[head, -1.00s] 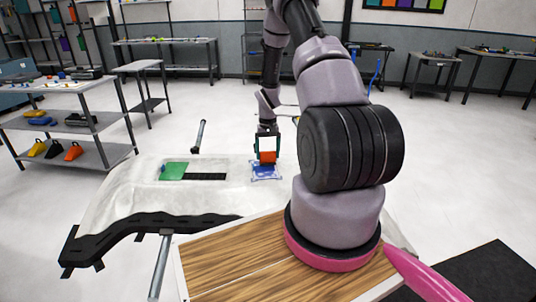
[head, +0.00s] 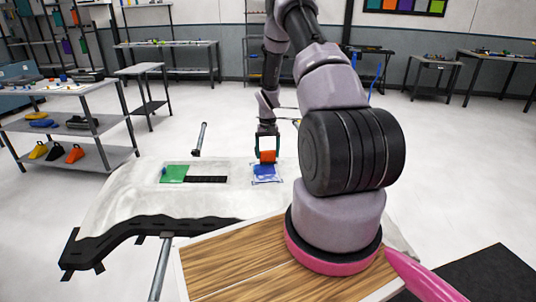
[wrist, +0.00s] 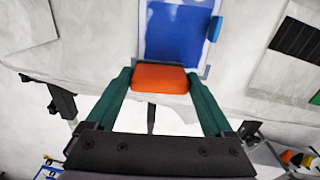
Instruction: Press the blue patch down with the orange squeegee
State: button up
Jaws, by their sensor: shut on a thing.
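The orange squeegee (head: 267,156) is held between the green fingers of my gripper (head: 267,147). It also shows across the fingertips (wrist: 160,78) in the wrist view. The blue patch (head: 265,174) lies on the pale panel (head: 130,205), just in front of and below the squeegee. In the wrist view the patch (wrist: 178,35) is a flat blue rectangle on a lighter backing, right beyond the squeegee's edge. I cannot tell whether the squeegee touches it. A small blue piece (wrist: 215,28) sits at the patch's side.
A green patch (head: 174,173) and a black strip (head: 206,179) lie on the panel to the left. A wooden board (head: 240,265) is at my base. A shelf (head: 75,120) with colored tools stands at the left. The panel between the patches is clear.

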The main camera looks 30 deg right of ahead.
jog(key=shift+r, duration=3.55)
jog(key=s+a+r+n, duration=0.1)
jog(key=s+a+r, duration=0.1)
jog(key=a, duration=0.4)
jog(key=s+a+r+n, duration=0.2)
jog(key=s+a, duration=0.3)
jog(key=a, duration=0.2)
jog(key=shift+s+a+n, duration=0.2)
jog(key=shift+s+n, duration=0.05)
jog(key=shift+n, duration=0.05)
jog(key=shift+r, duration=0.1)
